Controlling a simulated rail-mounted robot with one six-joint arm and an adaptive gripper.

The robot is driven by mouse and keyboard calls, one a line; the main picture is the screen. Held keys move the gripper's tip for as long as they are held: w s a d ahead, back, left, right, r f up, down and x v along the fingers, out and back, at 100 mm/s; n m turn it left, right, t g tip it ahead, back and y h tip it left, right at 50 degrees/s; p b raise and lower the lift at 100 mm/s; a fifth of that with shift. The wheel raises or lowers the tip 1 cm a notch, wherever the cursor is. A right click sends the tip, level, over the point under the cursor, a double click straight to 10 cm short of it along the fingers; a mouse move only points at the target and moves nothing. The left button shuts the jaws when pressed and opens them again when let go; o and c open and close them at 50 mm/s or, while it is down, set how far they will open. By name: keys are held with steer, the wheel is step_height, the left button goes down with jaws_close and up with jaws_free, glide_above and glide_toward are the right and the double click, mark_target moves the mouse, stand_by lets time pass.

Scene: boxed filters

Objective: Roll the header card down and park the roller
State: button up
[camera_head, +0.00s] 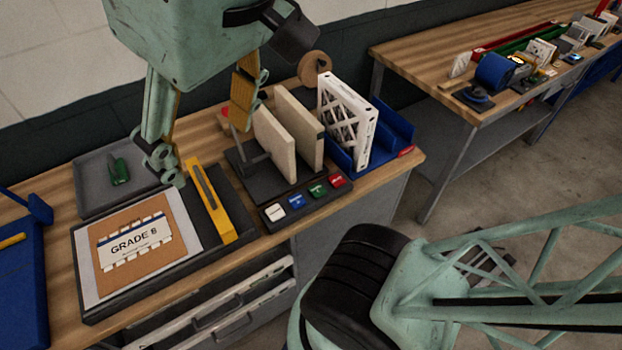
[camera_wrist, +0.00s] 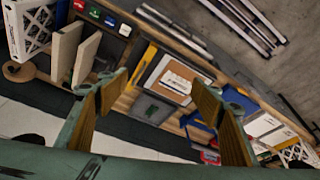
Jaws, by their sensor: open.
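The header card, a white label reading "GRADE 8" (camera_head: 134,242), lies on a tan board in a dark-framed fixture on the bench. Small white tabs run along its upper and lower edges; I cannot tell whether they are pressed down. It also shows in the wrist view (camera_wrist: 178,82). A small green-handled tool (camera_head: 119,171), possibly the roller, lies in a grey tray (camera_head: 88,205) behind the fixture. My gripper (camera_head: 205,135) is open and empty above the bench, behind and right of the card. Its two spread fingers frame the wrist view (camera_wrist: 157,98).
A yellow bar (camera_head: 212,200) stands along the fixture's right side. Right of it are upright beige panels (camera_head: 274,145), a white lattice-faced filter (camera_head: 345,120), and coloured buttons (camera_head: 318,190). A blue bin (camera_head: 20,280) sits at the left.

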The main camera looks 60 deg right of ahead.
steer(key=shift+x, duration=0.8)
steer(key=c, duration=0.8)
steer(key=w+d+f+g, duration=0.1)
steer(key=w, duration=0.3)
steer(key=w+d+f+m+b, duration=0.1)
steer(key=w+f, duration=0.1)
steer(key=w, duration=0.2)
steer(key=w+d+f+m+g+h+b, duration=0.1)
steer(key=w+f, duration=0.1)
steer(key=w, duration=0.3)
steer(key=shift+g, duration=0.3)
steer(key=c, duration=0.4)
steer(key=m+g+h+b, duration=0.1)
steer(key=m+g+b, duration=0.1)
steer(key=m+b, duration=0.1)
glide_above(201, 181)
steer(key=w+a, duration=0.1)
steer(key=a, duration=0.2)
step_height(201, 181, down, 14)
steer(key=shift+w+d+f, duration=0.15)
steer(key=shift+f, duration=0.15)
steer(key=shift+s+d+f+b, duration=0.2)
steer(key=shift+d+f, duration=0.2)
steer(key=shift+f, duration=1.8)
steer(key=shift+s+d+f+b, duration=0.15)
steer(key=shift+d+f, duration=0.3)
steer(key=shift+f, duration=1.75)
steer(key=shift+s+d+f+b, duration=0.2)
steer(key=shift+d+f, duration=0.2)
steer(key=shift+f, duration=1.8)
